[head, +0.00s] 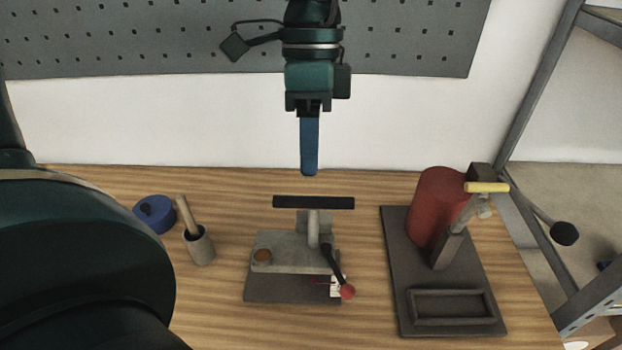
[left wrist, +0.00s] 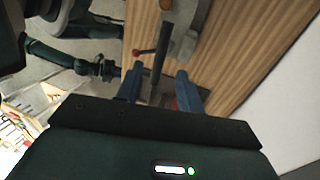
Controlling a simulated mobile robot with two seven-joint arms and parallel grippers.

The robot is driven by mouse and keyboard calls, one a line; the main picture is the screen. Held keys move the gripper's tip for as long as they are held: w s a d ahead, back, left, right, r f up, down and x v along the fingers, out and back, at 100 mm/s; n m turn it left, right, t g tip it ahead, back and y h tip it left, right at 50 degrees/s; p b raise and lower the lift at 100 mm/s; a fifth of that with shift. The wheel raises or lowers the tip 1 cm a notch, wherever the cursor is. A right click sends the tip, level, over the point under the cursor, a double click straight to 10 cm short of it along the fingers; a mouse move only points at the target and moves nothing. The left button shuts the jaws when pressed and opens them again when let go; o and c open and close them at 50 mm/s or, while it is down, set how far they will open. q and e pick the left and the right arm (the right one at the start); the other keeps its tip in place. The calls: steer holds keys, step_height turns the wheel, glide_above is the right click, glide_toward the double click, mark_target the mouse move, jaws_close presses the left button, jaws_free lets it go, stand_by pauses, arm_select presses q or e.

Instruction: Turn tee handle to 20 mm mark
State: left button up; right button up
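The black tee handle (head: 314,202) lies crosswise on top of a grey post on the grey clamp-like fixture (head: 285,252). A small white scale plate (head: 336,284) with a red pointer is at the fixture's right front; its marks are too small to read. My left gripper (head: 309,172) points down just behind and above the handle in the head view. In the left wrist view its two blue fingers (left wrist: 158,88) are apart, with the dark bar of the handle (left wrist: 160,48) lined up with the gap. Contact is not visible. My right gripper is not identifiable in either view.
A black lever with a red knob (head: 347,291) sticks out at the fixture's right front. A red cylinder (head: 436,205) stands on a dark base plate (head: 395,265) to the right. A grey cup (head: 199,246) and blue round item (head: 154,214) are left. A pegboard (head: 140,40) is behind.

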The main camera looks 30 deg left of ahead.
mark_target(310, 197)
arm_select(q)
steer(key=x, duration=0.6)
steer(key=shift+c, duration=0.4)
jaws_close()
